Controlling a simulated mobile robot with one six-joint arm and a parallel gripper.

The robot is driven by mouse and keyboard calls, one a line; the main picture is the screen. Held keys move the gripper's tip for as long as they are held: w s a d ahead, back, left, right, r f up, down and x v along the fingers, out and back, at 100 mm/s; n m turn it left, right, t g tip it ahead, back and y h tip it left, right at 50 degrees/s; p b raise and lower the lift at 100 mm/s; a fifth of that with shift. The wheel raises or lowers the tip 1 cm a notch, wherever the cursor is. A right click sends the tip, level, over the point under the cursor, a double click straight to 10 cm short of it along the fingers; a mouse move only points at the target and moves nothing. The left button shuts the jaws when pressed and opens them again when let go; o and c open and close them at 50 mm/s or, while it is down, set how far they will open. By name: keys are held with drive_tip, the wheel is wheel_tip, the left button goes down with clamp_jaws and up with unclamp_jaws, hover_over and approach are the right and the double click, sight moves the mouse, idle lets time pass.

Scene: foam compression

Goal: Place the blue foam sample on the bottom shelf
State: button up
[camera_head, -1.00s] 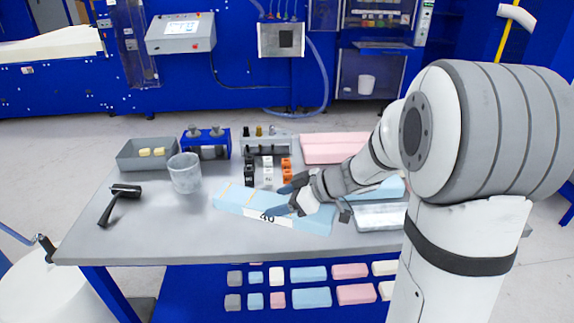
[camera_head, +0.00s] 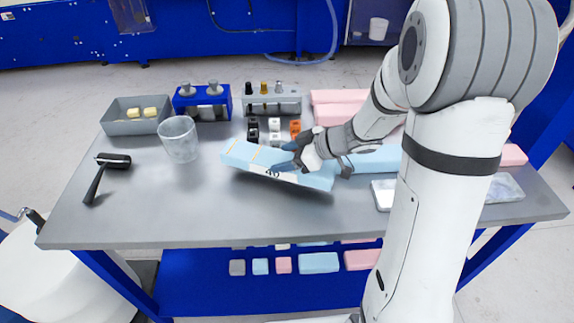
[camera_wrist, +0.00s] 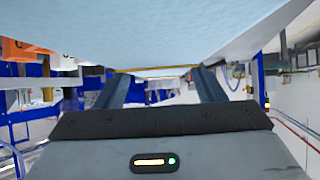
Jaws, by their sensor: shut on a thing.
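The blue foam sample (camera_head: 244,157) is a long light-blue block with a white label reading "40" and thin tan bands. My gripper (camera_head: 290,160) is shut on it near its middle. The sample is slightly tilted over the grey table, with a shadow below its right part; it seems lifted a little. In the wrist view the foam (camera_wrist: 190,28) fills the top, between my two dark fingers (camera_wrist: 160,85). The bottom shelf (camera_head: 200,280) is blue, under the tabletop, and holds several small foam pieces along its visible part.
On the table (camera_head: 130,220) are a grey tray (camera_head: 120,127), a clear cup (camera_head: 179,140), a black hand tool (camera_head: 108,165), a blue weight rack (camera_head: 188,105), small blocks (camera_head: 275,138) and pink foam (camera_head: 340,97). The front left of the tabletop is clear.

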drive_tip(key=shift+f+b, duration=0.3)
drive_tip(key=shift+f, duration=1.4)
drive_tip(key=shift+f, duration=0.1)
drive_tip(key=o, duration=1)
